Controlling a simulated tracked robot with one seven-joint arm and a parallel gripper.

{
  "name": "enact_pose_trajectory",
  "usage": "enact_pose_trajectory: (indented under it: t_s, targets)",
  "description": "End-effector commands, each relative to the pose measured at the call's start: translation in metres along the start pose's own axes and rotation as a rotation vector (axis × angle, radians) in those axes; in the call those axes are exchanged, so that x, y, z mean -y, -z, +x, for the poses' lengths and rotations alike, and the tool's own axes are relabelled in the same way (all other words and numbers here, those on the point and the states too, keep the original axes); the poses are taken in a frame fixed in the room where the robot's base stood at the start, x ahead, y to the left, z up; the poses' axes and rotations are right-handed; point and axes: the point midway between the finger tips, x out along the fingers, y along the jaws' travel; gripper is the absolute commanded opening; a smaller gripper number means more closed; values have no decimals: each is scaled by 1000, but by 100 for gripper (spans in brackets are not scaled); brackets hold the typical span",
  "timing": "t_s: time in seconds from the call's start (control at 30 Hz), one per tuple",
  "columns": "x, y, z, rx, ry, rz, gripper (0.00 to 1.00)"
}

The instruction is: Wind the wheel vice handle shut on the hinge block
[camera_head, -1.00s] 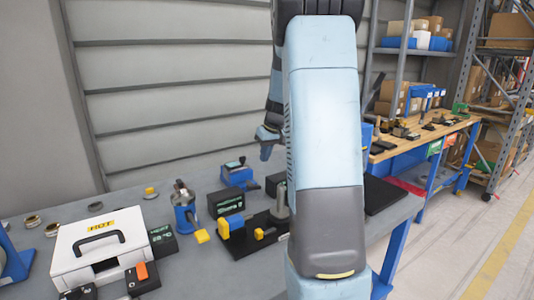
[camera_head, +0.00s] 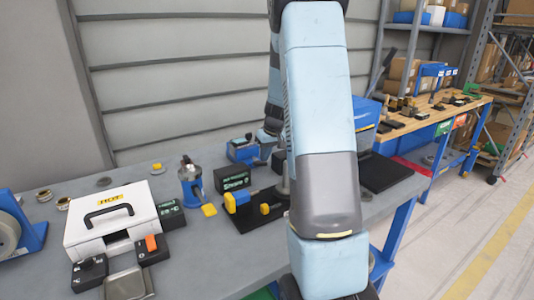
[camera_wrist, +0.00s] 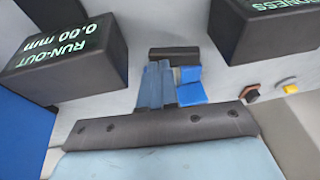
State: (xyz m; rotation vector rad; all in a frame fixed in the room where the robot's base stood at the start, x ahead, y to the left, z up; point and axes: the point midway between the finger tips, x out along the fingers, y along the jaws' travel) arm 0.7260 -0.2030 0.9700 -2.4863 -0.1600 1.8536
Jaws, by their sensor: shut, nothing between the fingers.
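A small blue device with a dark top, possibly the wheel vice (camera_head: 241,151), stands on the grey bench near the wall. Its handle and the hinge block cannot be made out clearly. My gripper (camera_head: 265,151) is low, just right of this device and partly hidden by my own arm. Whether it touches the device is unclear. In the wrist view, my gripper (camera_wrist: 174,76) has its blue fingers together, with a dark bar at their ends. A blue surface shows at that view's left edge, too cropped to name.
A dark RUN-OUT display box (camera_head: 231,179) stands in front of the blue device; it also shows in the wrist view (camera_wrist: 70,65).

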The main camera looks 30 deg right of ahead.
Motion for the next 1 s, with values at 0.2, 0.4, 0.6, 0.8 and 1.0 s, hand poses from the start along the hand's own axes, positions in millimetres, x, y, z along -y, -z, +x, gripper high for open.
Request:
enact_pose_trajectory:
  t_s: [0.2, 0.4, 0.6, 0.8, 1.0]
  targets:
    - [-2, 0, 0, 0, 5, 2, 0]
    - [0, 0, 1, 0, 42, 10, 0]
    - [0, 1, 2, -1, 64, 15, 0]
    - [2, 1, 3, -1, 91, 18, 0]
    - [5, 3, 4, -1, 122, 21, 0]
